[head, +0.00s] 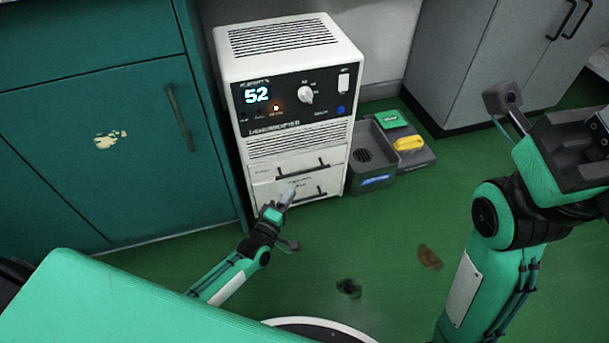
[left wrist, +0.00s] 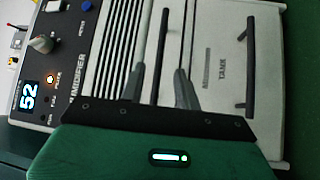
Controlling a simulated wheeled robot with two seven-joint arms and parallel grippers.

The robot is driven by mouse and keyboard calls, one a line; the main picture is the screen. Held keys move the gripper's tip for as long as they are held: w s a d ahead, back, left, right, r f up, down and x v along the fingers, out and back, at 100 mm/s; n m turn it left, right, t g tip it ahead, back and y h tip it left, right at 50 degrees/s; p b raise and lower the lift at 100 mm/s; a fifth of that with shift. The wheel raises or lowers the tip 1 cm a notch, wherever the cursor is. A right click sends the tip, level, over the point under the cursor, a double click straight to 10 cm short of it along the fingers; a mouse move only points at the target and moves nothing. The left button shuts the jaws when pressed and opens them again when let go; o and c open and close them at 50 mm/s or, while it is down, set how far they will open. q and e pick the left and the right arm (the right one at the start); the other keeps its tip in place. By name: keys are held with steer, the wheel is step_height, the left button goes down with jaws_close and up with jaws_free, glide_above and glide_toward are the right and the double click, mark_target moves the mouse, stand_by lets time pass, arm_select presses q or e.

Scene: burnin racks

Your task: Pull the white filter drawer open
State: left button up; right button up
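The white filter drawer (head: 262,172) is the upper of two drawers low on the white dehumidifier (head: 283,35); it looks shut. Its dark bar handle (left wrist: 164,45) runs between the fingers of my left gripper (left wrist: 160,75) in the left wrist view. The fingers are apart, one on each side of the bar. I cannot tell whether they touch it. In the head view my left gripper (head: 290,191) is in front of the drawers and partly covers them. My right arm is at the right; its gripper (head: 582,150) is raised over the floor, fingers not clear.
The lower drawer (left wrist: 220,110), marked TANK, has its own bar handle (left wrist: 250,65). A grey bin (head: 372,178) and a tray with a yellow item (head: 408,143) stand right of the dehumidifier. A teal cabinet (head: 90,180) is close on the left.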

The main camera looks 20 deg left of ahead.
mark_target(304, 171)
arm_select(q)
steer(key=b+x, duration=0.3)
steer(key=x, duration=0.5)
steer(key=shift+w+d, duration=0.1)
steer(key=shift+w, duration=0.25)
jaws_close()
